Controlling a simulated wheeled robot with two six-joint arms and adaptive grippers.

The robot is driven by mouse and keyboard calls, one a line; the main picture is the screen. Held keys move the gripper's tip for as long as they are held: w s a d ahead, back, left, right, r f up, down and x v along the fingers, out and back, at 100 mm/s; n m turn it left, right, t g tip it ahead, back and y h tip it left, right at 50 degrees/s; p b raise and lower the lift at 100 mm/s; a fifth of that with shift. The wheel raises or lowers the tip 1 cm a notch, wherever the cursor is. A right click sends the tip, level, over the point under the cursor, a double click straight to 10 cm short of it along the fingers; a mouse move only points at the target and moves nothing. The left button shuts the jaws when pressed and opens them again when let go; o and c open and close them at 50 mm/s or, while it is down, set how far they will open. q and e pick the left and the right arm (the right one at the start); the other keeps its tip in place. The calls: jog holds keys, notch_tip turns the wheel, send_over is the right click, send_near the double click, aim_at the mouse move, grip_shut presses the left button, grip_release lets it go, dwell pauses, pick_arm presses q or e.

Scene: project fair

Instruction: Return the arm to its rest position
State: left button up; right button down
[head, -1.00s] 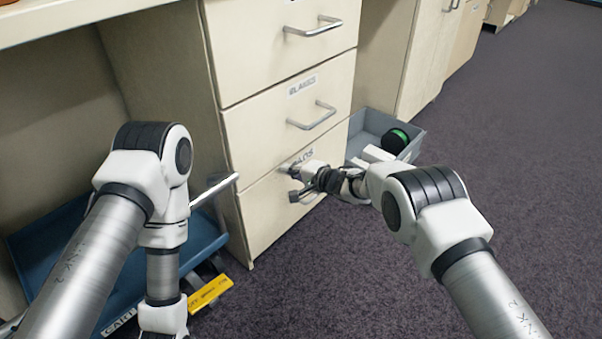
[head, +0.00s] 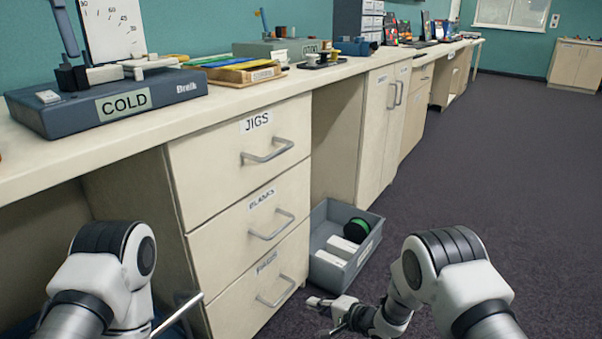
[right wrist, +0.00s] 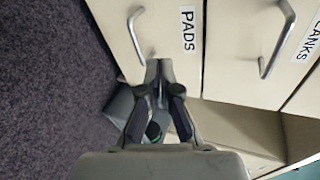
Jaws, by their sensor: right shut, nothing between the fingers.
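My right gripper (head: 322,308) is low in front of the cabinet, to the right of the bottom drawer's handle (head: 276,292) and apart from it. In the right wrist view its fingers (right wrist: 158,78) are together with nothing between them. The PADS drawer (right wrist: 172,40) and its handle (right wrist: 135,32) show just beyond the fingers in that view. The three drawers, JIGS (head: 205,150), BLANKS (head: 222,225) and the bottom one, look closed. My left arm shows at the lower left, but its gripper is out of the picture.
A grey bin (head: 334,268) with white boxes and a green-and-black roll stands on the floor beside the drawers. The long bench (head: 230,107) holds a device marked COLD (head: 110,102) and other items. Open carpet (head: 500,170) lies to the right.

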jog(key=s+d+f+m+g+h, duration=0.15)
jog(key=s+d+f+h, duration=0.25)
jog(key=s+d+f, duration=0.45)
jog(key=s+d+n+g+h, duration=0.2)
jog(key=s+d+n, duration=0.15)
jog(key=s, duration=0.75)
jog(key=s+d+n+g+h, duration=0.25)
jog(key=s+d, duration=0.25)
jog(key=s, duration=0.5)
jog(key=s+d+n+g+h, duration=0.25)
jog(key=s+d+n, duration=0.2)
jog(key=s, duration=0.65)
notch_tip(320, 180, up, 36)
jog(key=p, duration=3.6)
jog(key=shift+d+r+y, duration=0.15)
jog(key=shift+y, duration=0.15)
